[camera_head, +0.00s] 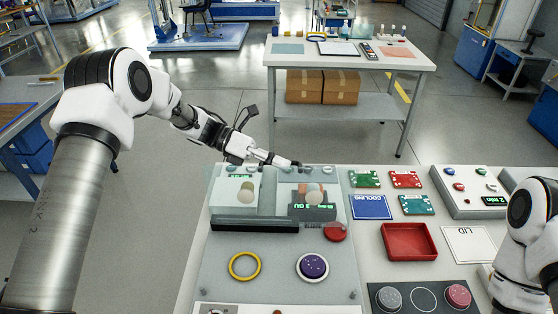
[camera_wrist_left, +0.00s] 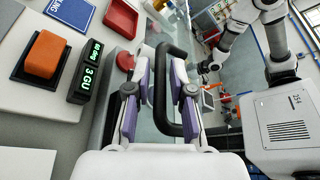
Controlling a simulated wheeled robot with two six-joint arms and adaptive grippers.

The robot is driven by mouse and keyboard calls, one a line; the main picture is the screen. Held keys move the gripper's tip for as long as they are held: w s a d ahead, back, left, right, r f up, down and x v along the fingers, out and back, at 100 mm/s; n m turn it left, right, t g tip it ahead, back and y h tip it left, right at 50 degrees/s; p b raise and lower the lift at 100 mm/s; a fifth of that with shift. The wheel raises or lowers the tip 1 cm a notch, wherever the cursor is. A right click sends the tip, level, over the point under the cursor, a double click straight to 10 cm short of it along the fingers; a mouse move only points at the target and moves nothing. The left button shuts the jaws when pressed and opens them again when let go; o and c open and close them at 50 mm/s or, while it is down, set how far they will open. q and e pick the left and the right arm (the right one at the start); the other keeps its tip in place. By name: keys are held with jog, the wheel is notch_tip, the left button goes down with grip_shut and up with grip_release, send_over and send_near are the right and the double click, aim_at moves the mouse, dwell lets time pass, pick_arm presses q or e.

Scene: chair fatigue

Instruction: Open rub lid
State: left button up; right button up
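A tester with clear covers (camera_head: 222,200) stands at the back left of the bench, with pale round parts showing through; I cannot tell which pane is the rub lid. My left gripper (camera_head: 296,163) reaches over the tester's back edge, pointing right. In the left wrist view, a black loop handle (camera_wrist_left: 161,100) stands between the open fingers of this gripper (camera_wrist_left: 161,65), with some room seeming to remain on both sides; contact is unclear. In the head view I cannot make out the handle. My right arm (camera_head: 527,235) is at the right; its gripper cannot be made out clearly.
A red button (camera_head: 335,232) is beside the tester. A yellow ring (camera_head: 245,266) and a purple disc (camera_head: 313,267) lie in front. A red tray (camera_head: 409,242) and coloured cards are to the right. An orange block (camera_wrist_left: 45,54) and a green-lettered display (camera_wrist_left: 85,72) are near the handle.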

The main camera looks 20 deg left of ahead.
aim_at(277, 169)
pick_arm(q)
grip_shut()
jog(key=shift+f+b, duration=0.15)
jog(key=shift+b, duration=0.25)
jog(key=s+b, duration=0.1)
jog(key=m+b, duration=0.1)
jog(key=b, duration=0.1)
jog(key=shift+s+d+t, duration=0.25)
jog(key=shift+s+t, duration=0.05)
jog(key=shift+s, duration=0.1)
jog(key=shift+s+d+r+m+y+b, duration=0.15)
jog(key=shift+s+r+m+b, duration=0.05)
jog(key=shift+s+r+b, duration=0.25)
jog(key=shift+s+d+r+m+y+b, duration=0.2)
jog(key=shift+s+b, duration=0.15)
jog(key=shift+s, duration=0.2)
jog(key=shift+r, duration=0.1)
jog(key=shift+w+a, duration=0.1)
jog(key=shift+w, duration=0.1)
jog(key=shift+o, duration=0.6)
grip_release()
